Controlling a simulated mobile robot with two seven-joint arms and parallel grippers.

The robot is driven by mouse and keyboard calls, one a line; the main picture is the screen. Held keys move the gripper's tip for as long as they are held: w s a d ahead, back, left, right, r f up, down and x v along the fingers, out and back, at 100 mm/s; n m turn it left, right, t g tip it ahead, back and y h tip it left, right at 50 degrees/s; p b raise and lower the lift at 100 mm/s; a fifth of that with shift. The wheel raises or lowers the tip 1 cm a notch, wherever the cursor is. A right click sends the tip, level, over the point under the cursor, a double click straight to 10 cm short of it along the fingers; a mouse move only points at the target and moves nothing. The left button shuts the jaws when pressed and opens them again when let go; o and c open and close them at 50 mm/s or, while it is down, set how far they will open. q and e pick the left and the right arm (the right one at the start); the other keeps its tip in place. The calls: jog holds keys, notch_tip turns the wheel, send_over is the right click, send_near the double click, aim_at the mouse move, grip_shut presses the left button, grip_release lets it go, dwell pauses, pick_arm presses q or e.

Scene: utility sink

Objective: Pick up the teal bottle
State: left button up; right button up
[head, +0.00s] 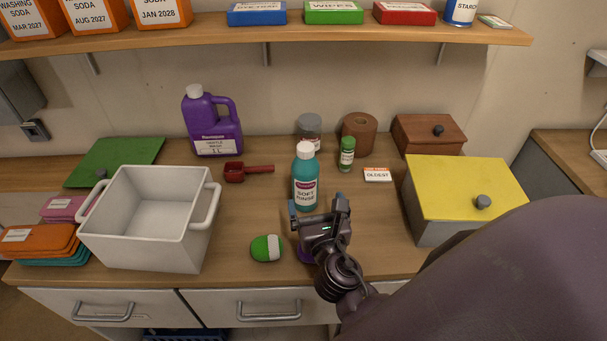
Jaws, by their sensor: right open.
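The teal bottle (305,183) stands upright on the wooden counter, with a white cap and a label reading "SOFT RINSE". My right gripper (318,204) is just in front of its lower part, its fingertips pointing toward the bottle. The gripper is open, with one finger at each side of the bottle's base in the picture. Whether it touches the bottle I cannot tell. The bottle's bottom edge is partly hidden by the gripper. My left gripper is not in view.
A green bottle (347,154) and grey-lidded jar (309,130) stand behind the teal bottle. A red scoop (248,172) lies left, near a white bin (150,255). A green-and-white item (266,248) lies left of my gripper. A yellow-lidded box (450,180) stands right.

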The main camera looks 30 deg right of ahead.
aim_at(309, 183)
jog(key=x, duration=0.3)
jog(key=shift+w+r, duration=0.1)
jog(key=shift+w, duration=0.1)
jog(key=shift+w+d+p, duration=0.25)
jog(key=shift+w+p, duration=0.05)
jog(key=shift+w, duration=0.2)
jog(key=shift+w+d+r, duration=0.1)
jog(key=shift+w+d, duration=0.05)
jog(key=shift+w, duration=0.4)
jog(key=shift+p+x, duration=0.3)
jog(key=shift+x, duration=1.85)
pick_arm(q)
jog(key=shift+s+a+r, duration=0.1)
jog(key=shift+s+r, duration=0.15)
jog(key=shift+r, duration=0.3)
pick_arm(e)
jog(key=c, duration=1.3)
